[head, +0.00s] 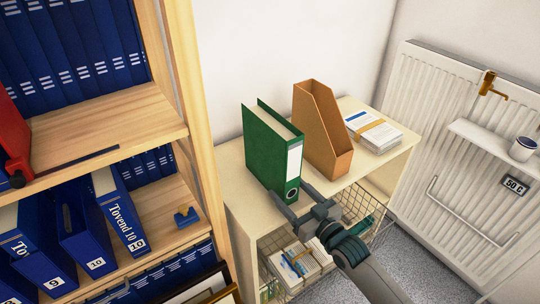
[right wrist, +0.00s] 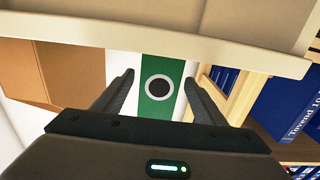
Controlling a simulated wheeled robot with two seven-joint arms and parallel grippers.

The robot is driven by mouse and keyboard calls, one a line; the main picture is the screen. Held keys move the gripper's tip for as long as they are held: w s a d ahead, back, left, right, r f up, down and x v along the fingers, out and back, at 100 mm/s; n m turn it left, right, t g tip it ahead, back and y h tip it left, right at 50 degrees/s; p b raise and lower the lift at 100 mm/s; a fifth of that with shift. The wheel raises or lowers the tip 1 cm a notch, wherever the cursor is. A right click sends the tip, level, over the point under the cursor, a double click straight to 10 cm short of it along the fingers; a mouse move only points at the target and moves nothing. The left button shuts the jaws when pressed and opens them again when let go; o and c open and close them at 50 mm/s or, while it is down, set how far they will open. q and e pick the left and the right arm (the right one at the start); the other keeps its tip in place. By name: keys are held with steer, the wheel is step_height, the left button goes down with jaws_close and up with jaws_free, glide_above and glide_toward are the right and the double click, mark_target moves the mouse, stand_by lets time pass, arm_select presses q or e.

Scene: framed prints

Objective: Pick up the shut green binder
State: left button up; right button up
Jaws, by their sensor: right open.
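The green binder (head: 272,150) is shut and stands upright on the low wooden shelf unit, its spine with a white label and round finger hole facing me. In the right wrist view, which looks upside down, the green spine (right wrist: 160,110) and its dark hole show between the fingers. My right gripper (head: 293,201) is open and empty, at the front edge of the top, just before the lower spine. In the wrist view its fingertips (right wrist: 160,79) lie on either side of the spine, and I cannot tell that they touch it. My left gripper is not in view.
A brown magazine file (head: 322,130) stands close right of the binder, with banded papers (head: 372,132) beyond. The tall wooden bookcase (head: 190,100) with blue binders (head: 83,235) rises on the left. Wire baskets (head: 357,212) sit under the top; a radiator (head: 450,130) is at right.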

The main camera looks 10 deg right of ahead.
steer(key=shift+w+a+f, duration=0.1)
steer(key=shift+w+f, duration=0.05)
steer(key=shift+w, duration=0.25)
steer(key=shift+w+a+b, duration=0.1)
steer(key=shift+w+b, duration=0.2)
steer(key=shift+b, duration=0.1)
steer(key=shift+b+x, duration=0.3)
steer(key=shift+x, duration=0.6)
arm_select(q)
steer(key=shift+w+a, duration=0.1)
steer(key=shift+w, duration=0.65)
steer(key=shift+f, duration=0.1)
arm_select(e)
steer(key=shift+c, duration=0.4)
steer(key=c, duration=1.5)
